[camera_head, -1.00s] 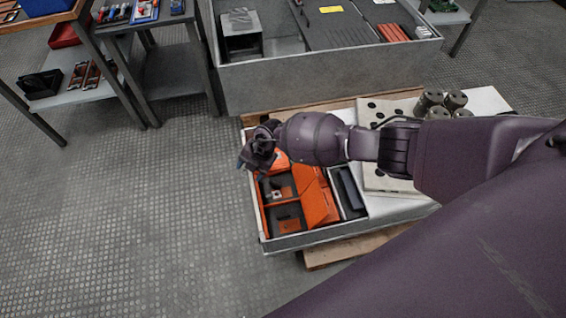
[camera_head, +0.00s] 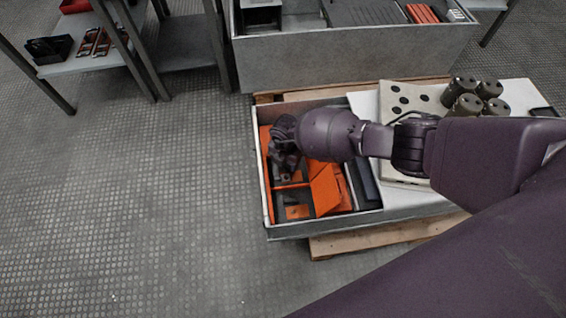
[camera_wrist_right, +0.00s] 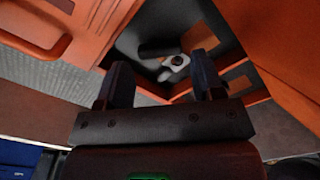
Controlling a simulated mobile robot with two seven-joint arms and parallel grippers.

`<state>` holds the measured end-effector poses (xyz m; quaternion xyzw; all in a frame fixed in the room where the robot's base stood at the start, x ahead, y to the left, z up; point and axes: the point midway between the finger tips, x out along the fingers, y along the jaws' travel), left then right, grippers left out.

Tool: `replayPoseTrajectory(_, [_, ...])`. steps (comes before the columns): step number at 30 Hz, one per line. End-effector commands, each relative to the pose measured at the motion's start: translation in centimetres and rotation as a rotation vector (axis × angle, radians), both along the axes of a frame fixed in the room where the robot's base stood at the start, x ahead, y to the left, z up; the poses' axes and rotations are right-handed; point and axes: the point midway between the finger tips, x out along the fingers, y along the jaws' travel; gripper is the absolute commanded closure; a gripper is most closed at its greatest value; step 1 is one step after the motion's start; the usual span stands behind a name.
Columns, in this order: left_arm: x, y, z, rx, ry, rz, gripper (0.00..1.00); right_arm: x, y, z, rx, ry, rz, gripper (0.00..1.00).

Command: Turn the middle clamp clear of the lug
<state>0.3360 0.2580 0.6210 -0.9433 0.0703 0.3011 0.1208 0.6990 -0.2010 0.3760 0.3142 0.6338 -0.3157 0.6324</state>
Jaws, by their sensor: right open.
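My right gripper (camera_head: 284,160) is over the orange compartments at the left end of the grey-walled tray (camera_head: 325,232). In the right wrist view its two dark fingers (camera_wrist_right: 160,64) are apart, with nothing held between them. Beyond the fingertips is a dark compartment with a small pale metal piece with a round hole (camera_wrist_right: 176,62). A short dark bar (camera_wrist_right: 158,49) lies beside it. I cannot tell for sure which of these is the clamp and which the lug. In the head view the gripper hides most of this spot. My left gripper is not in view.
An orange lid or flap (camera_head: 325,188) stands beside the compartments. A pale plate with dark holes (camera_head: 408,98) and several grey cylinders (camera_head: 466,101) are to the right. Open floor lies to the left.

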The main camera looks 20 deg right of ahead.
Motion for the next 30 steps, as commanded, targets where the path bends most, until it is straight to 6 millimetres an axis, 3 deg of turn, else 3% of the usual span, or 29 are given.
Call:
replayPoseTrajectory(1, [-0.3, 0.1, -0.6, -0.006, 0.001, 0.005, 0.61, -0.5, 0.0, -1.5, 0.000, 0.010, 0.000, 0.38])
replayPoseTrajectory(6, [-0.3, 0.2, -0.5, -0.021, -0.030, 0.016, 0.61, -0.2, 0.0, -2.6, 0.000, 0.003, 0.000, 0.38])
replayPoseTrajectory(18, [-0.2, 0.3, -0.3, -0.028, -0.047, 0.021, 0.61, 0.1, 0.0, -2.7, 0.001, -0.003, 0.000, 0.38])
replayPoseTrajectory(25, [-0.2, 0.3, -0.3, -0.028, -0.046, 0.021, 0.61, 0.1, 0.0, -2.7, 0.001, -0.003, 0.000, 0.72])
replayPoseTrajectory(30, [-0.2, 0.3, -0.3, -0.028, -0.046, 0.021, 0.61, 0.1, 0.0, -2.7, 0.001, -0.003, 0.009, 0.73])
